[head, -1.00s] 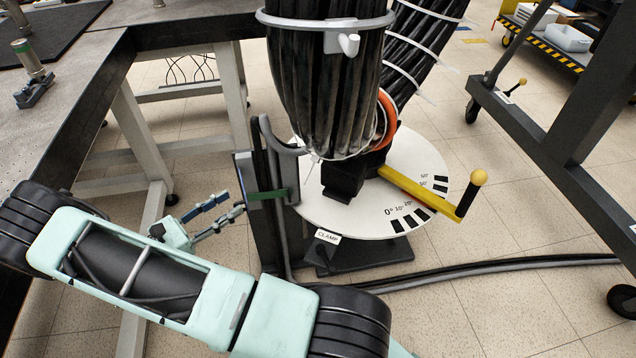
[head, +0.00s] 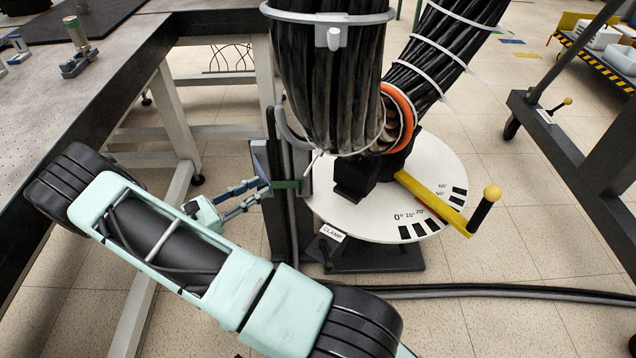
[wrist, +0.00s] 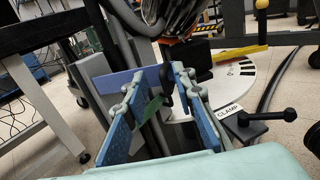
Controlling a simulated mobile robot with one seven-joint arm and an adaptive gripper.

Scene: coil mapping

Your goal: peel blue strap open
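The blue strap (wrist: 123,82) is a flat blue-violet band across the upright post in the wrist view. Its left end sticks out past the post, and its right part passes close to my fingertips. In the head view the strap (head: 262,164) is seen nearly edge-on. A green strip (head: 285,184) lies just below it, and also shows between my fingers in the wrist view (wrist: 152,107). My gripper (wrist: 165,82) is open, its blue-padded fingers apart at the strap's right end. In the head view my gripper (head: 264,188) reaches the post from the left. I cannot tell whether it touches the strap.
The thick black cable bundle (head: 328,85) hangs above a white angle dial (head: 375,215) with a yellow handle (head: 435,203). A CLAMP label (head: 332,232) and black base sit below. A bench (head: 50,150) is at left; a dark frame (head: 560,150) stands at right.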

